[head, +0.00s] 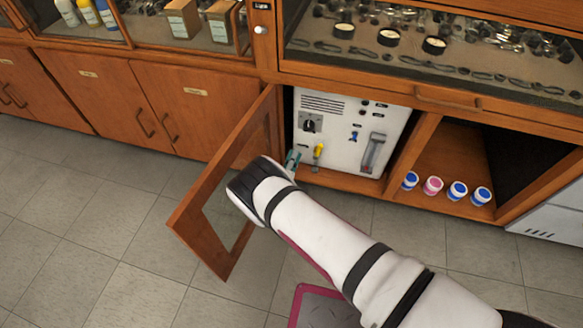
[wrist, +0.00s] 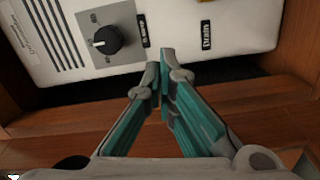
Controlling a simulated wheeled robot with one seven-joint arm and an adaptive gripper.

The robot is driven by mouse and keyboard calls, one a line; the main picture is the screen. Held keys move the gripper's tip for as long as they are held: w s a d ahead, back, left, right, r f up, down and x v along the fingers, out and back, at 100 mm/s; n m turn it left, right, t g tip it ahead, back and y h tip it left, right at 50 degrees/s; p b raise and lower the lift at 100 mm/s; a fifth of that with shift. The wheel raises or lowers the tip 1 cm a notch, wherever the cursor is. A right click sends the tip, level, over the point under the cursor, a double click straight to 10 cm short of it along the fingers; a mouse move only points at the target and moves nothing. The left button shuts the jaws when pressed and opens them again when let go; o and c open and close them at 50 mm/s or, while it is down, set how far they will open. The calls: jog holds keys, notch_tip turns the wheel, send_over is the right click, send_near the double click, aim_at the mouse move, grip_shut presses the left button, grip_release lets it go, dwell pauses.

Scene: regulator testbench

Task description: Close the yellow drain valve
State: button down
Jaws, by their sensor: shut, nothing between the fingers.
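The yellow drain valve (head: 318,151) is a small yellow handle low on the white front of the testbench unit (head: 340,110). In the wrist view, a black "Drain" label (wrist: 207,35) shows on the white panel, with a sliver of yellow at the top edge above it. Most of the valve is outside that view. My gripper (wrist: 166,75) is shut and empty, its teal fingers together in front of the panel's lower edge. In the head view, my gripper (head: 292,158) is just left of the valve, apart from it, and partly hidden by my wrist.
A black knob (wrist: 107,40) is left of my fingers in the wrist view. The unit sits in a wooden cupboard whose open door (head: 225,190) stands left of my arm. A blue valve (head: 354,135) and a grey lever (head: 374,150) are further right. Several small jars (head: 433,186) stand in the neighbouring compartment.

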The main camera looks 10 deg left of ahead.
aim_at(318, 151)
jog(key=w+d+b, duration=0.2)
jog(key=w+d, duration=0.2)
jog(key=shift+w+f, duration=0.15)
jog(key=shift+f, duration=0.2)
jog(key=shift+d, duration=0.1)
jog(key=shift+d+r, duration=0.1)
jog(key=shift+p, duration=0.4)
